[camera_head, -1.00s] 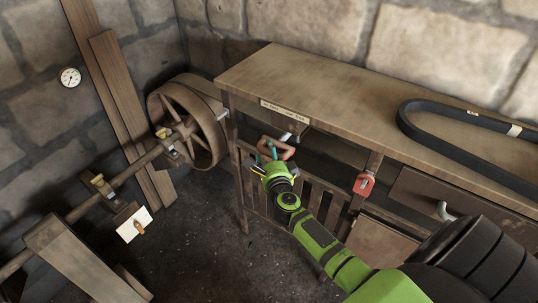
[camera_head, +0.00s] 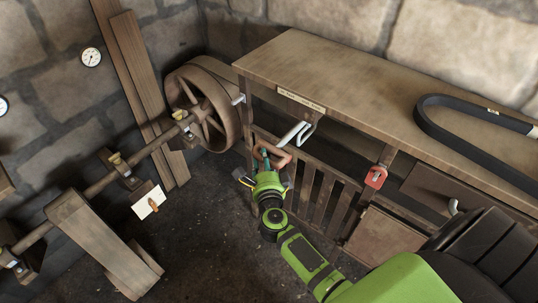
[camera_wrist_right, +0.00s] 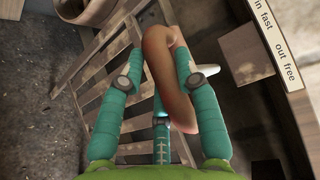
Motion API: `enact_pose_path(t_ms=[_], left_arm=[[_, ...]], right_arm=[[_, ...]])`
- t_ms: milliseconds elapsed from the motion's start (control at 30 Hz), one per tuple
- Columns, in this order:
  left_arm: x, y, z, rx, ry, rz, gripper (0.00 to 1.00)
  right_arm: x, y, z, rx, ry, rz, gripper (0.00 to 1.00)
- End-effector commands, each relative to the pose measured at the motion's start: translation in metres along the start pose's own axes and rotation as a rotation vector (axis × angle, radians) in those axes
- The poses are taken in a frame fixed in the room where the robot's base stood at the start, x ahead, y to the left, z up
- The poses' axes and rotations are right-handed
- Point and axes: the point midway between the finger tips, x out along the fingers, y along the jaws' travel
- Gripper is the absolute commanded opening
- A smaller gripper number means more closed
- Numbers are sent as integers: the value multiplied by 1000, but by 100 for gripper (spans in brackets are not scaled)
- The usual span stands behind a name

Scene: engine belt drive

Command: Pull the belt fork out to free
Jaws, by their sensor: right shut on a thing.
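The belt fork's reddish-brown looped handle (camera_head: 280,156) stands out in front of the bench, with a pale metal rod (camera_head: 298,133) behind it under the bench top. My right gripper (camera_head: 267,164) is shut on this handle. A label plate (camera_head: 301,101) on the bench edge reads "in fast" and "out free" in the right wrist view (camera_wrist_right: 276,40). A pale metal piece (camera_head: 238,99) sits beside the spoked wheel (camera_head: 229,124). My left gripper is not in view.
The wooden bench (camera_head: 330,65) carries a black belt (camera_head: 430,120). A red tag or lock (camera_head: 376,176) hangs on the bench front. A shaft (camera_head: 100,185) runs left from the wheel. The floor (camera_head: 215,220) is clear.

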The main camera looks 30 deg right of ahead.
Motion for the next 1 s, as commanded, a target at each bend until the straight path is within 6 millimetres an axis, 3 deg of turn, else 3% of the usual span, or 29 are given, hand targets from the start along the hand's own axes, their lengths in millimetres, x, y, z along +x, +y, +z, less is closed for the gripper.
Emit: enact_pose_path(t_ms=[167,200,233,667,1000], left_arm=[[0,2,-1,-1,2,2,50],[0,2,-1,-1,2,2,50],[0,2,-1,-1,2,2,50],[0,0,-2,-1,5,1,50],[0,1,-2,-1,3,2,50]], right_arm=[[-2,5,3,10,-9,11,0],[-2,5,3,10,-9,11,48],[-2,5,3,9,-9,11,58],[-8,3,1,5,-4,7,58],[-75,4,1,6,-5,10,58]])
